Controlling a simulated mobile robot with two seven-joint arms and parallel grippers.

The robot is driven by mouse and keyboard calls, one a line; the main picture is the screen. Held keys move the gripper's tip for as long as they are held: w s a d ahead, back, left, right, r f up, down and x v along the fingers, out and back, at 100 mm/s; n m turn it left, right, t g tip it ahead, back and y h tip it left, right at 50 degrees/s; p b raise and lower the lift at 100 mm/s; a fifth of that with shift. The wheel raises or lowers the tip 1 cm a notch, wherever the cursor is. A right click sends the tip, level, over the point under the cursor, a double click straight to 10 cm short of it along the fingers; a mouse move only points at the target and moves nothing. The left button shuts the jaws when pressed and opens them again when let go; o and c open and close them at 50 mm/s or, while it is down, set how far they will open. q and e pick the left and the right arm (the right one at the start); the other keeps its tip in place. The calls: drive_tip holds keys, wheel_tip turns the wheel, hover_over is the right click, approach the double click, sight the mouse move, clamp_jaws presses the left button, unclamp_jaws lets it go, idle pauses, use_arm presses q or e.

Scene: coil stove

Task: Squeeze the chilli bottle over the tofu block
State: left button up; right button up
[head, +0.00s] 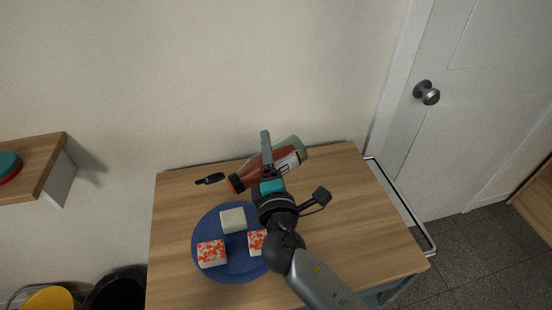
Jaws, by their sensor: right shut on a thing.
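My right gripper (267,160) is shut on the chilli bottle (258,174), a red bottle with a pale label and greenish base. The bottle is tilted, almost lying over, with its dark, red-tipped nozzle end pointing down and left. In the picture this end is just above the blue plate (204,224). On the plate are a plain white tofu block (233,220) and two tofu blocks with red spots, one at the front left (211,254) and one at the right (256,242), partly hidden by my arm. My left gripper is out of view.
The wooden table (175,235) has bare room left of the plate and at the right. A small dark item (210,179) shows near the back edge. A wooden shelf (40,160) is at left, dark and yellow bins below it. A door (450,130) is at right.

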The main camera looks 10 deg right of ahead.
drive_tip(key=n, duration=0.1)
drive_tip(key=a+r+n+t+b, duration=0.1)
drive_tip(key=a+r+n, duration=0.1)
drive_tip(key=n, duration=0.1)
drive_tip(key=shift+s+a+t, duration=0.1)
drive_tip(key=shift+s+t, duration=0.2)
drive_tip(key=shift+s+a+r+n+t+y+b, duration=0.15)
drive_tip(key=shift+a+r+n+t+y, duration=0.15)
drive_tip(key=shift+n, duration=0.55)
drive_tip(key=shift+s+a+r+n+t+y+b, duration=0.15)
drive_tip(key=shift+a+r+n+y, duration=0.25)
drive_tip(key=shift+n, duration=0.5)
drive_tip(key=shift+s+a+r+n+t+y+b, duration=0.1)
drive_tip(key=shift+a+r+n+t+y, duration=0.2)
drive_tip(key=shift+n, duration=0.55)
drive_tip(key=shift+a+f, duration=0.1)
